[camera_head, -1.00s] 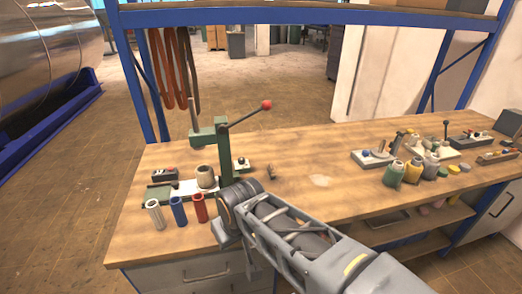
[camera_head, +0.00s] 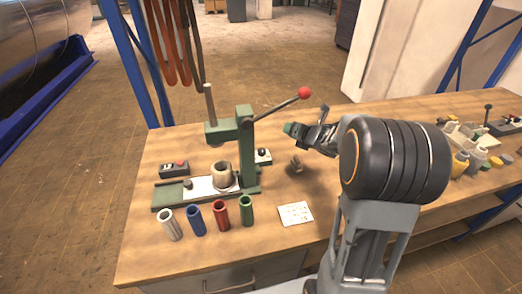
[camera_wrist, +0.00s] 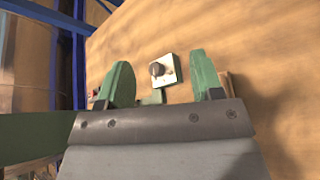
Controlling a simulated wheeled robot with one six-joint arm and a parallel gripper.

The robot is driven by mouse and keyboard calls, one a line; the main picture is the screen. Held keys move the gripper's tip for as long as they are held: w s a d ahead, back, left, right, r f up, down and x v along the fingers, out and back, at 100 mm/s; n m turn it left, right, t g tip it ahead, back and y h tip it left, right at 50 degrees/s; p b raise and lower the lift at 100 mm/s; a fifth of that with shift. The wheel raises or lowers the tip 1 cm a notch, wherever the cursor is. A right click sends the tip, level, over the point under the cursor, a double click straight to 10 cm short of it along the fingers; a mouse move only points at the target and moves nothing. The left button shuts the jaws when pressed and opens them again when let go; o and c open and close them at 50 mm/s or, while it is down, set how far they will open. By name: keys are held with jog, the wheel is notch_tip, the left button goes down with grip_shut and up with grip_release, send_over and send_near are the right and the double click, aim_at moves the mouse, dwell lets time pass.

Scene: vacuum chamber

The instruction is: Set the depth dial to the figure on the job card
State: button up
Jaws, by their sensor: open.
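My gripper (camera_wrist: 160,82) is open and empty. In the head view my gripper (camera_head: 291,130) hangs above and to the right of the dial. The job card (camera_head: 295,213) is a white sheet lying flat near the bench's front; its writing is too small to read.
The green press (camera_head: 246,150) has a raised lever with a red ball (camera_head: 304,93) close to my gripper. A beige hollow cylinder (camera_head: 222,175) stands on its base. Several coloured tubes (camera_head: 220,214) stand in front. A small brown piece (camera_head: 295,164) lies right of the dial.

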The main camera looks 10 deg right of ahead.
aim_at(262, 150)
notch_tip(262, 150, down, 8)
jog(key=s+a+n+g+y, duration=0.1)
jog(key=a+n+g+y, duration=0.15)
jog(key=n+y, duration=0.75)
jog(key=w+a+f+n+h+p, duration=0.1)
jog(key=w+a, duration=0.1)
jog(key=w+a+f+n+h+p, duration=0.1)
jog(key=w+a+f, duration=0.1)
jog(key=w+a, duration=0.1)
jog(key=w+a+f+n, duration=0.1)
jog(key=w+a, duration=0.2)
jog(key=shift+w+f+g+h+p, duration=0.1)
jog(key=shift+f+g+h+p, duration=0.25)
jog(key=shift+f+h+p, duration=0.05)
jog(key=c, duration=0.9)
